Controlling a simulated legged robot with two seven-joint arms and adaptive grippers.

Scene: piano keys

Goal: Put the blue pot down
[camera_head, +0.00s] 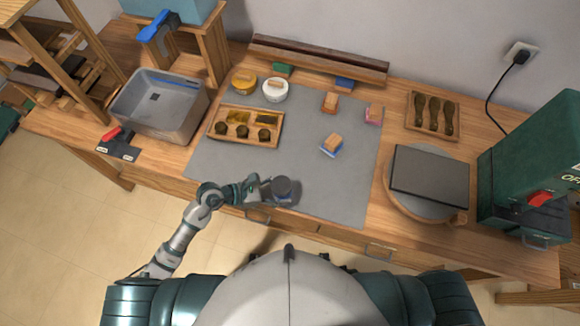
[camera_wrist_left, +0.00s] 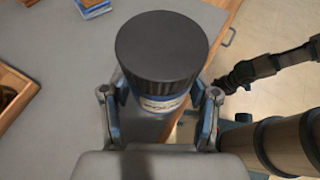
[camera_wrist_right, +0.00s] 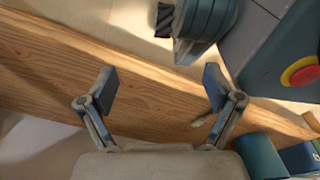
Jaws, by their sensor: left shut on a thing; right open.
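The blue pot (camera_wrist_left: 160,104), with a blue and white label and a wide dark ribbed lid, is between the fingers of my left gripper (camera_wrist_left: 160,110). The gripper is shut on its sides and the pot looks upright. In the head view the pot (camera_head: 283,187) is at the front edge of the grey mat (camera_head: 300,120), with my left gripper (camera_head: 262,190) on its left side. I cannot tell whether its base touches the mat. My right gripper (camera_wrist_right: 160,90) is open and empty by a wooden edge; it does not show in the head view.
A yellow pot (camera_head: 244,80) and a white pot (camera_head: 275,90) stand at the mat's back left. A wooden tray (camera_head: 276,135) with dark round pieces lies behind the gripper. The mat's front right is clear.

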